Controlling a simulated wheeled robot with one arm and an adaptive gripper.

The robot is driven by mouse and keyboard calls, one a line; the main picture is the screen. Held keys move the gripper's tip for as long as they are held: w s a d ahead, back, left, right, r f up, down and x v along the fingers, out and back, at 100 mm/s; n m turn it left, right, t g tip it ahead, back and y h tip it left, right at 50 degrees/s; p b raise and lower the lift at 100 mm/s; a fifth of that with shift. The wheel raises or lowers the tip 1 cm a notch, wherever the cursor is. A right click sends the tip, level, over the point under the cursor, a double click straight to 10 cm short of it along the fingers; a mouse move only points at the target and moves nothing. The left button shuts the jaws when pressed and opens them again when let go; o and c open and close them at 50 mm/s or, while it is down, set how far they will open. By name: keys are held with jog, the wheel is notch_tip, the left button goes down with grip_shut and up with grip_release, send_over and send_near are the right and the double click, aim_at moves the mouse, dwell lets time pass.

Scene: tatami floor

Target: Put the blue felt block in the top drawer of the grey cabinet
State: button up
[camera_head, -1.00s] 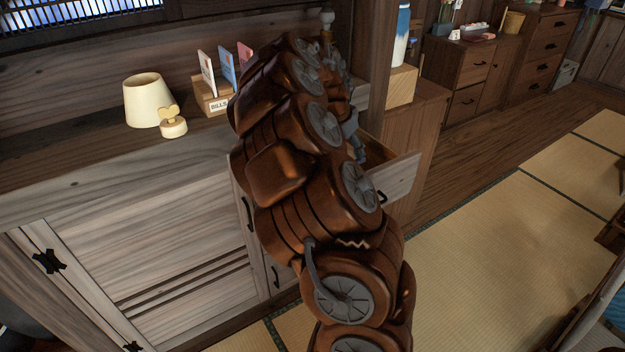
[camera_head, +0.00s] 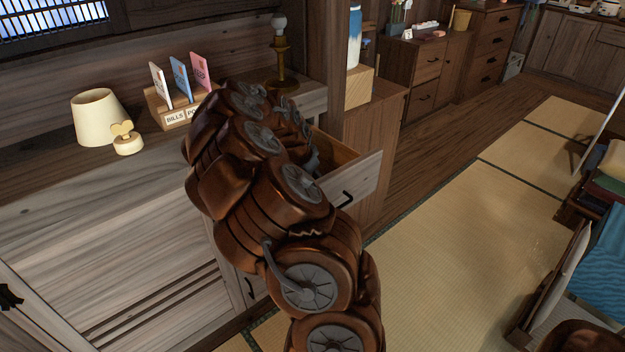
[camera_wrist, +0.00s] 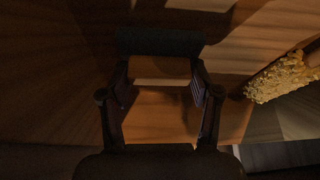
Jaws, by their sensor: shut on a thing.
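The grey cabinet (camera_head: 120,250) is a grey wood unit with a long top. Its top drawer (camera_head: 360,180) stands pulled out at the right, showing a light wood inside. My arm covers part of the drawer, and my gripper is mostly hidden behind it in the head view. In the wrist view, my gripper (camera_wrist: 160,66) is shut on a dark block (camera_wrist: 160,42), which spans the fingertips. Shadow makes it nearly black, so its blue does not show. Brown wood lies beneath it; I cannot tell whether the block touches it.
A lamp (camera_head: 98,118), a wooden toy (camera_head: 127,138), a letter holder (camera_head: 180,115) and a brass lamp stand (camera_head: 280,60) stand on the cabinet top. A yellow rough thing (camera_wrist: 285,78) lies right in the wrist view. Tatami (camera_head: 450,230) is open at right.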

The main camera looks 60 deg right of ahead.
jog(key=o, duration=1.5)
jog(key=shift+o, duration=0.2)
jog(key=v, duration=1.2)
jog(key=shift+w+a+r, duration=0.1)
jog(key=shift+r, duration=0.05)
